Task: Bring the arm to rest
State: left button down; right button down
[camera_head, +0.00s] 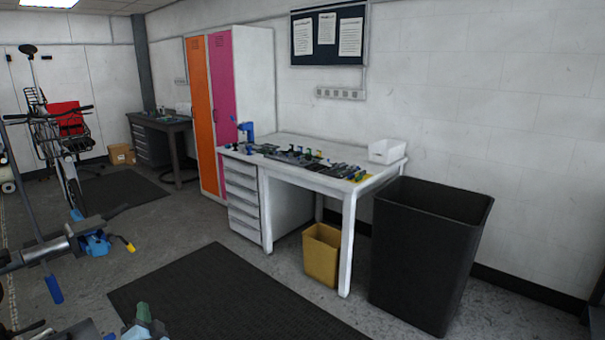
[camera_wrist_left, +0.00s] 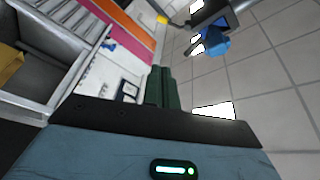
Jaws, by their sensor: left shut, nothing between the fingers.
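My left gripper (camera_head: 143,312) shows at the bottom edge of the head view, left of the middle, with its green fingertips pointing up. In the left wrist view its green fingers (camera_wrist_left: 164,88) are together, with nothing between them. It touches nothing that I can see. Most of the arm is below the picture. My right gripper is in neither view.
A grey and blue repair-stand clamp (camera_head: 95,243) stands close by at the left, with a bike (camera_head: 65,150) behind it. A black mat (camera_head: 225,295), a white workbench (camera_head: 350,180) with tools and a black bin (camera_head: 430,255) are farther right. The floor between is clear.

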pick_arm(q)
jog(key=s+d+f+g+h, duration=0.1)
jog(key=s+d+f+h, duration=0.3)
jog(key=s+f, duration=0.5)
jog(key=s+d+f+g+h, duration=0.1)
jog(key=s+d+f+h, duration=0.25)
jog(key=s+f, duration=0.55)
jog(key=s+d+n+g+h, duration=0.1)
jog(key=s+d, duration=0.3)
jog(key=s, duration=0.6)
jog(key=s+d+n+g+h, duration=0.1)
jog(key=s+d+g+h, duration=0.1)
jog(key=s, duration=0.8)
jog(key=s+d+r+n+g+h+p, duration=0.1)
jog(key=s+d+g, duration=0.2)
jog(key=s+d, duration=0.4)
jog(key=s, duration=0.3)
jog(key=shift+s+n, duration=0.15)
jog(key=shift+n, duration=0.25)
